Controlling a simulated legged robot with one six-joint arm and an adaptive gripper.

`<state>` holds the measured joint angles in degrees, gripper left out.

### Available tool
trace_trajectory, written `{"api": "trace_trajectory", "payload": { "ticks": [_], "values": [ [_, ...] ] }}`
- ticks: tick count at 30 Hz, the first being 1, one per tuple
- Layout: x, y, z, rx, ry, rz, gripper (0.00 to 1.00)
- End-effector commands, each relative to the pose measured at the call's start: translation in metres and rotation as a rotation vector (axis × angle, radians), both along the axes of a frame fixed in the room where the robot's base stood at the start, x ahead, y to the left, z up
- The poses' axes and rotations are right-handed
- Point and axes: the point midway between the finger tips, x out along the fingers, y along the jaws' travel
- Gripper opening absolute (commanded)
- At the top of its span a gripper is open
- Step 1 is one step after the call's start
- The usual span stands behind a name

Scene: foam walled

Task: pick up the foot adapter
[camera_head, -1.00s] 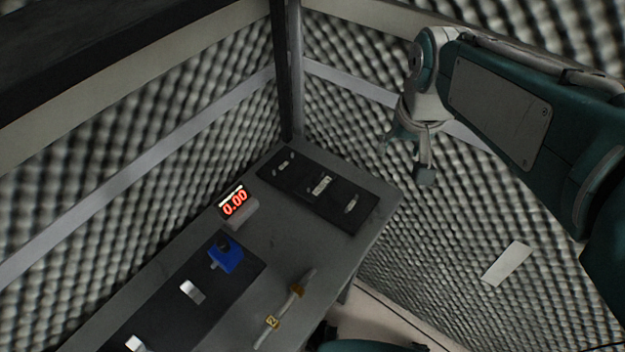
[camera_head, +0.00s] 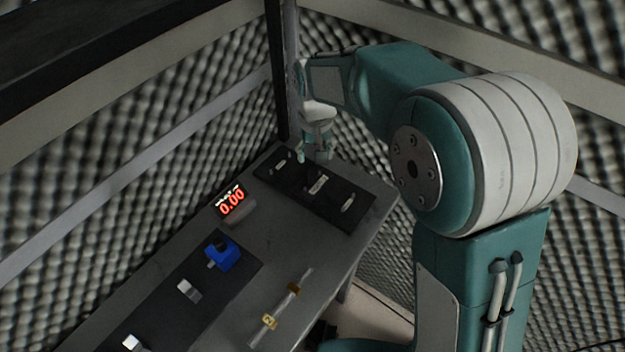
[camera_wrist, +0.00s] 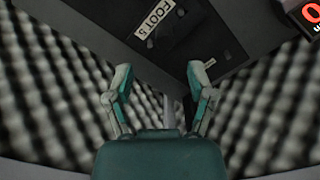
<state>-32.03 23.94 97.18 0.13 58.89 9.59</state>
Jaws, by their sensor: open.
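A black panel (camera_head: 300,197) with small light pieces lies at the far end of the grey bench; I cannot tell which piece is the foot adapter. In the wrist view, a white label (camera_wrist: 154,18) reading "FOOT 5" sits on the dark panel (camera_wrist: 205,22), with small fittings nearby. My gripper (camera_head: 313,156) is open and empty, fingers down, above the panel's far left part. In the wrist view the gripper (camera_wrist: 160,82) points past the panel's edge, with the label beyond the fingertips. My gripper partly hides the panel's far edge in the head view.
A red-lit display (camera_head: 231,203) reading 0.00 stands left of the panel. A blue block (camera_head: 223,255) and a metal piece (camera_head: 188,291) sit on a nearer dark mat. A tagged rod (camera_head: 287,300) lies at the bench's right edge. Foam walls and a dark post (camera_head: 284,75) stand close behind.

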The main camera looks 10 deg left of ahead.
Motion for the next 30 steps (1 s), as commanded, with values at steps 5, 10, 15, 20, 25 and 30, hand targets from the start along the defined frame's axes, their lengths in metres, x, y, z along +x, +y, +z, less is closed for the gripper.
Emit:
{"api": "trace_trajectory", "payload": {
  "ticks": [5, 10, 15, 20, 25, 30],
  "values": [
    [-0.001, 0.002, -0.016, -0.002, 0.0, 0.001, 0.7],
    [-0.004, 0.005, -0.04, -0.004, 0.003, 0.002, 0.7],
    [-0.004, 0.004, -0.062, -0.003, 0.001, 0.001, 0.7],
    [-0.004, 0.004, -0.066, 0.001, -0.002, 0.001, 0.7],
    [-0.004, 0.004, -0.065, -0.001, -0.001, 0.0, 0.52],
    [-0.004, 0.005, -0.066, -0.001, -0.001, 0.001, 0.0]
  ]
}}
